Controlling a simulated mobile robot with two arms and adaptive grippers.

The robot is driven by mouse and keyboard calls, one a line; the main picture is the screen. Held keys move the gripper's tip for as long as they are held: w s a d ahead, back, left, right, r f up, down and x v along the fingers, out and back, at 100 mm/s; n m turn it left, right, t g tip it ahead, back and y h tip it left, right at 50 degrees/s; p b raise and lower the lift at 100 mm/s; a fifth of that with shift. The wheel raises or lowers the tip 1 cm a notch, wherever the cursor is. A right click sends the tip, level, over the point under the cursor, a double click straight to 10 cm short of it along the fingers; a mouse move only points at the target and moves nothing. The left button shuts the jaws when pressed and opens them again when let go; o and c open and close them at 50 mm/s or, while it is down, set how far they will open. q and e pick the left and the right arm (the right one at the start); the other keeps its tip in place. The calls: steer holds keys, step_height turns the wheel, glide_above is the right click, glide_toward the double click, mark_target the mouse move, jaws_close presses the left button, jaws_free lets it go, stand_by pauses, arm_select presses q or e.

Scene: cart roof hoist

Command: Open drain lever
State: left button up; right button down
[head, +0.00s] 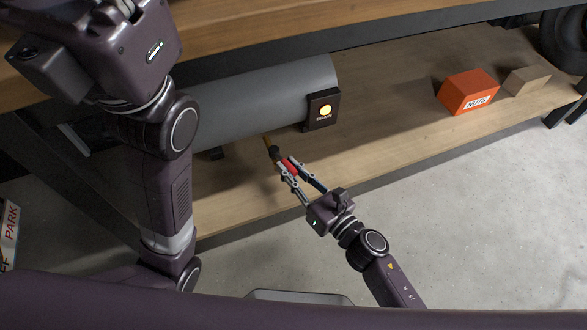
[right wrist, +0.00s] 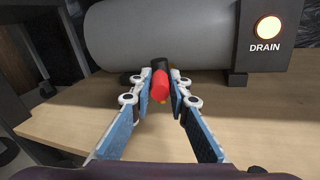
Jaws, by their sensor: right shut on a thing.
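The drain lever has a red grip (right wrist: 160,86) on a dark and brass stem below the grey cylindrical tank (right wrist: 160,36). In the head view the red lever (head: 290,170) sits between the fingers of my right gripper (head: 289,168). My right gripper also shows in the right wrist view (right wrist: 161,88), with a finger on each side of the red grip, shut on it. The lever points out from the tank toward the gripper. My left arm is at the left of the head view; its gripper fingers are out of the picture.
A dark box marked DRAIN with a lit yellow lamp (head: 325,110) is on the tank's right end. An orange NUTS box (head: 468,92) and a tan block (head: 527,80) sit on the wooden shelf (head: 390,120) to the right. Grey floor lies open in front.

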steer(key=shift+f, duration=0.1)
stand_by(0.3)
steer(key=c, duration=1.8)
jaws_free()
steer(key=v, duration=1.2)
